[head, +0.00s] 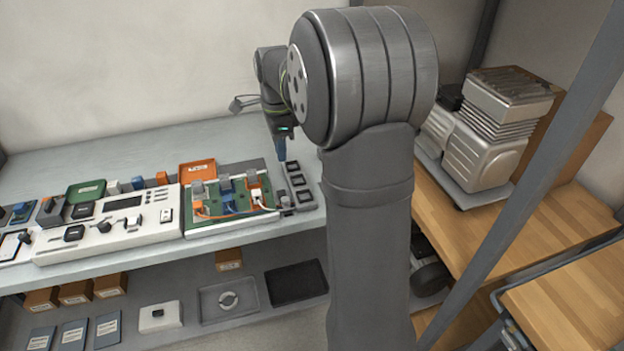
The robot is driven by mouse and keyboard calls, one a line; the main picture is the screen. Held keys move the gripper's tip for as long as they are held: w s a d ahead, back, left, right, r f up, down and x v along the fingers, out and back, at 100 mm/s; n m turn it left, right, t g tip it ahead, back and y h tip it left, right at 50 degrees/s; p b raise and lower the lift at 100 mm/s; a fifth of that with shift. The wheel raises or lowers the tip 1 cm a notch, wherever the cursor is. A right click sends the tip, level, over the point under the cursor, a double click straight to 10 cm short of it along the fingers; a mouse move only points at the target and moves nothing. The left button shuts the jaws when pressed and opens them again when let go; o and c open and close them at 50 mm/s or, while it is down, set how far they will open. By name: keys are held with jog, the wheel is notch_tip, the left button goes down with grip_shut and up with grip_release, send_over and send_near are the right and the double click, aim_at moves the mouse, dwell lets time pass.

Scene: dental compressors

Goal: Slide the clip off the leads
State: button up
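A green circuit board (239,209) lies in a pale tray on the grey bench, left of my arm. An orange lead (216,214) and a blue lead (236,212) run along its front. Grey, blue and orange parts stand on the board, with a white piece (257,196) at the orange one. I cannot tell which small part is the clip. My gripper (281,152) points down behind and right of the board, above the bench and apart from the leads.
A dark strip with square recesses (298,181) lies right of the board. A white panel (110,228) with a screen and knobs lies left. An orange bin (197,171) and a green bin (86,191) stand behind. A compressor (485,140) stands on the wooden bench at right.

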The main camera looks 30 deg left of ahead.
jog(key=s+d+f+t+y, duration=0.1)
jog(key=f, duration=0.1)
jog(key=s+d+f+t+y, duration=0.1)
jog(key=f, duration=0.1)
jog(key=s+d+f+t+y, duration=0.1)
jog(key=d+f, duration=0.1)
jog(key=shift+s+f, duration=0.25)
jog(key=shift+f, duration=0.15)
grip_shut()
jog(key=s+d+f+t+y, duration=0.3)
jog(key=s+d, duration=0.4)
jog(key=shift+s, duration=0.1)
